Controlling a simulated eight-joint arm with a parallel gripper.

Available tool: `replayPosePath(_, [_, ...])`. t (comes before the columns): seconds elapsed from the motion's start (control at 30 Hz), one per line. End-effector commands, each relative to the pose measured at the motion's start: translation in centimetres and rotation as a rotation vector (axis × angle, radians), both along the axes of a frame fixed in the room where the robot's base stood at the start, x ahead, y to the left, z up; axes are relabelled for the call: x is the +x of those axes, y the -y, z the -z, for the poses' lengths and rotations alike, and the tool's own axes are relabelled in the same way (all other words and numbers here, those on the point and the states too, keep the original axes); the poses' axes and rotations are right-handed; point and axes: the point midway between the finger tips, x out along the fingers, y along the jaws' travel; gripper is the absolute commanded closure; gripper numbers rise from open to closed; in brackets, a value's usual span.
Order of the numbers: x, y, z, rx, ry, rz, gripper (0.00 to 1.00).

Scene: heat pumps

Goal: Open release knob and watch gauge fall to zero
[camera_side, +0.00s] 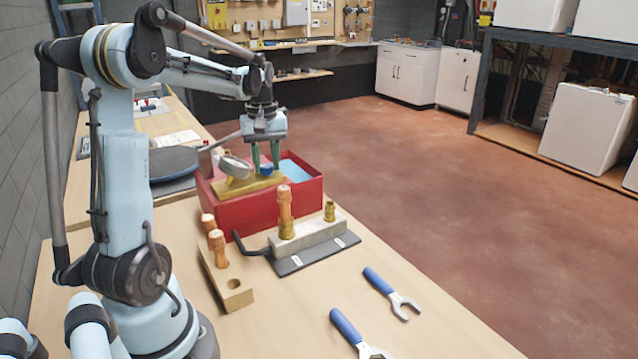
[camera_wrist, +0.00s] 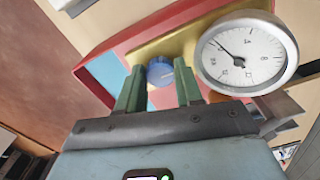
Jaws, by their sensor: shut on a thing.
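The blue release knob (camera_wrist: 160,72) sits on a brass-coloured block (camera_wrist: 185,43). My gripper (camera_wrist: 159,75) has its two green fingers on either side of the knob, shut on it. In the side view, the gripper (camera_side: 266,162) points down at the block over the red box, and the knob (camera_side: 266,170) shows between the fingertips. A round white gauge (camera_wrist: 265,48) with a silver rim is beside the knob in the wrist view. Its thin needle points toward the upper left of the picture. The gauge (camera_side: 235,168) is seen edge-on in the side view, its face unreadable.
The red box (camera_side: 250,213) holds light blue water or lining. In front are a grey metal block with brass fittings (camera_side: 305,235) and a wooden block with copper-coloured pieces (camera_side: 225,280). Two blue-handled wrenches (camera_side: 392,293) lie on the table at right.

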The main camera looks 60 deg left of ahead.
Motion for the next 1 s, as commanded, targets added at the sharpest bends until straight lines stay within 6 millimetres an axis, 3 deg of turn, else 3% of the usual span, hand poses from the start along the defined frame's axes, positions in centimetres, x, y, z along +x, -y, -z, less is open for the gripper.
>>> replayPosePath(0.07, [0.0,0.0,0.0,0.001,0.001,0.001,0.95])
replayPosePath(0.1, [0.0,0.0,0.0,0.001,0.001,0.001,0.63])
replayPosePath(0.27, [0.0,0.0,0.0,0.001,0.001,0.001,0.39])
replayPosePath(0.63, [-0.1,-0.1,-0.6,0.000,-0.003,0.000,0.39])
replayPosePath(1.0, [0.0,0.0,-5.2,0.000,-0.001,0.001,0.39])
